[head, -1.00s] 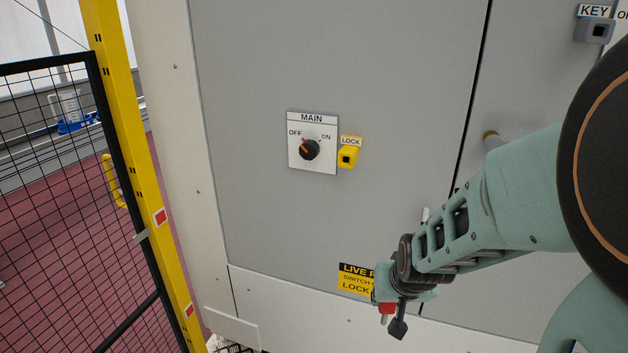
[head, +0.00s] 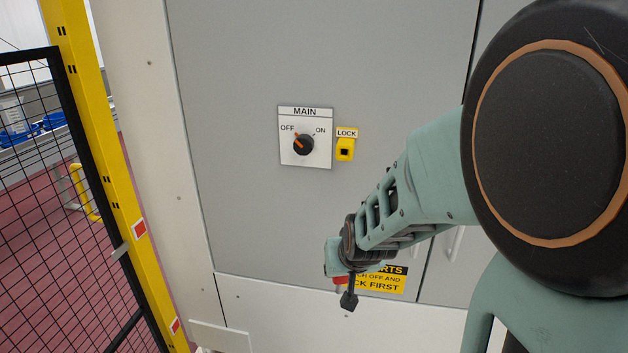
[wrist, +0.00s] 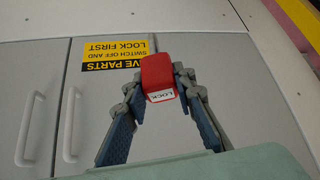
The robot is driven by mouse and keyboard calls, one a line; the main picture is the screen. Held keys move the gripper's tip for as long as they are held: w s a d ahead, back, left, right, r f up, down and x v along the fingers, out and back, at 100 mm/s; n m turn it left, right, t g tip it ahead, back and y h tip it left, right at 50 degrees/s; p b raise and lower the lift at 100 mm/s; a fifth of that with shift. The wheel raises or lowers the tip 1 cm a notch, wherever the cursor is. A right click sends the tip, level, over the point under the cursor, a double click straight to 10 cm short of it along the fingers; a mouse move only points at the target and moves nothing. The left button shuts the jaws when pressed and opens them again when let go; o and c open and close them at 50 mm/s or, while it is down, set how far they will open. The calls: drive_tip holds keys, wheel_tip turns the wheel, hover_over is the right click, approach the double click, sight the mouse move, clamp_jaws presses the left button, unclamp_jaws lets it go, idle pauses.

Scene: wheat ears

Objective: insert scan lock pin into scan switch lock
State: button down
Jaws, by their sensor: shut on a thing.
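The lock pin (wrist: 157,75) shows in the wrist view as a red block with a white LOCK label. My gripper (wrist: 158,85) is shut on it, with a finger on each side. In the head view my gripper (head: 340,270) is low in front of the cabinet, with a bit of the red pin (head: 340,281) showing below it; the rest is hidden. The yellow lock (head: 345,149) with a dark square opening sits under a LOCK label, above my gripper and apart from it. The MAIN switch (head: 303,144) is left of the lock, its orange pointer toward OFF.
The grey cabinet door (head: 230,190) is flat and clear around the lock. A yellow and black warning sign (head: 385,281) is behind my gripper. A yellow post (head: 105,180) and black mesh fence (head: 40,200) stand at the left. Cabinet handles (wrist: 72,125) show in the wrist view.

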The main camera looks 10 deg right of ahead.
drive_tip(key=w+a+r+m+t+h+b, duration=0.1)
drive_tip(key=w+a+r+t+h+b, duration=0.15)
drive_tip(key=w+r+t+b, duration=0.85)
drive_tip(key=s+d+r+m+t+h+b, duration=0.1)
drive_tip(key=s+r+m+t+h+b, duration=0.1)
drive_tip(key=s+r+t+h+b, duration=0.2)
wheel_tip(320, 180, up, 3)
drive_tip(key=h+b, duration=0.1)
drive_tip(key=b, duration=0.2)
drive_tip(key=shift+s+d+m+t, duration=0.3)
drive_tip(key=shift+d+m, duration=0.05)
drive_tip(key=shift+m, duration=0.05)
drive_tip(key=shift+f+b, duration=0.1)
drive_tip(key=shift+b, duration=0.6)
drive_tip(key=shift+w+d+b, duration=0.25)
drive_tip(key=shift+w+d, duration=0.05)
drive_tip(key=shift+w, duration=0.6)
drive_tip(key=shift+w+d+b, duration=0.25)
drive_tip(key=shift+w+b, duration=0.05)
drive_tip(key=shift+w, duration=0.65)
drive_tip(key=shift+w+d+b, duration=0.25)
drive_tip(key=shift+w+d, duration=0.05)
drive_tip(key=shift+w, duration=0.6)
drive_tip(key=shift+b, duration=0.9)
